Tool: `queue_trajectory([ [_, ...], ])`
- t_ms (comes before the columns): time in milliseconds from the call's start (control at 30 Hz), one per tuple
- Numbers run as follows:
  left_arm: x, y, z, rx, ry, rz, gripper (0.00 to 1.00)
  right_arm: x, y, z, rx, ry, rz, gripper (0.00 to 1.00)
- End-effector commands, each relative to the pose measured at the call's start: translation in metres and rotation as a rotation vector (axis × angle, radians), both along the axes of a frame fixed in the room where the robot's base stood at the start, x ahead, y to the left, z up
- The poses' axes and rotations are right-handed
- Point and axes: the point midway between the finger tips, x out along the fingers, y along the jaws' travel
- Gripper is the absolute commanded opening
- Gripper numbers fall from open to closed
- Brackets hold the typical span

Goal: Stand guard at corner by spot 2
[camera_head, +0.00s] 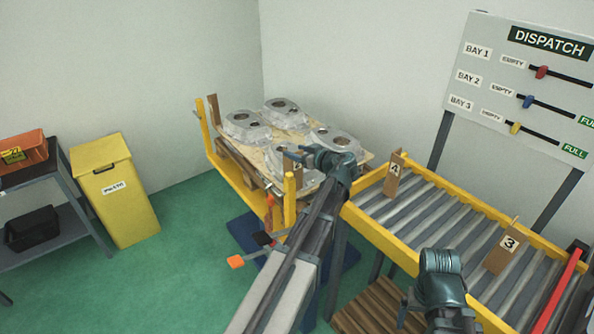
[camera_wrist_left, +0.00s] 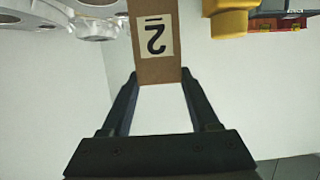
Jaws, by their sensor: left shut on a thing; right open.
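A brown cardboard corner guard labelled 2 (camera_wrist_left: 155,45) is between the fingers of my left gripper (camera_wrist_left: 160,80) in the left wrist view; its label shows upside down. In the head view my left gripper (camera_head: 300,154) is over the near side of the pallet (camera_head: 245,158), by the castings (camera_head: 247,127). A brown guard (camera_head: 214,109) stands upright at the pallet's far left corner. Guards labelled 4 (camera_head: 393,176) and 3 (camera_head: 502,250) stand on the roller conveyor (camera_head: 440,215). My right gripper (camera_head: 408,305) is open and empty, before the conveyor.
Yellow posts (camera_head: 290,198) rise at the pallet stand's left side. A yellow bin (camera_head: 118,195) and a grey shelf (camera_head: 45,240) with an orange crate (camera_head: 22,152) are at left. The dispatch board (camera_head: 520,80) is at right. Green floor lies open at left.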

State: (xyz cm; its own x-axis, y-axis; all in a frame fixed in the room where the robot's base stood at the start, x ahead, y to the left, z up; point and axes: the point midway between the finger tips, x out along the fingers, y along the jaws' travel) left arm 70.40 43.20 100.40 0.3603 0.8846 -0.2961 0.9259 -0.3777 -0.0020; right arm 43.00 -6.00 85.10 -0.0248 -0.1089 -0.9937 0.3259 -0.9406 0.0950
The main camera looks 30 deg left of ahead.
Motion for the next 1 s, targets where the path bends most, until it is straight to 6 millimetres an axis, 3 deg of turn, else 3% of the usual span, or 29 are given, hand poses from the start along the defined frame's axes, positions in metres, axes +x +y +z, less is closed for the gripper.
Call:
queue_trajectory([
  [167,0.0,0.0,-0.003,0.0,0.0,0.0,0.0,0.0,0.0,-0.003,0.0,0.0,0.0,0.91],
  [500,0.0,0.0,-0.039,0.0,0.0,0.0,0.0,0.0,0.0,-0.039,0.0,0.0,0.0,0.91],
  [900,0.0,0.0,-0.041,0.0,0.0,0.0,0.0,0.0,0.0,-0.041,0.0,0.0,0.0,0.91],
  [933,0.0,0.0,-0.039,0.0,0.0,0.0,0.67,0.0,0.0,-0.039,0.0,0.0,0.0,0.91],
  [1000,0.0,0.0,-0.039,0.0,0.0,0.0,0.79,0.0,0.0,-0.039,0.0,0.0,0.0,0.91],
])
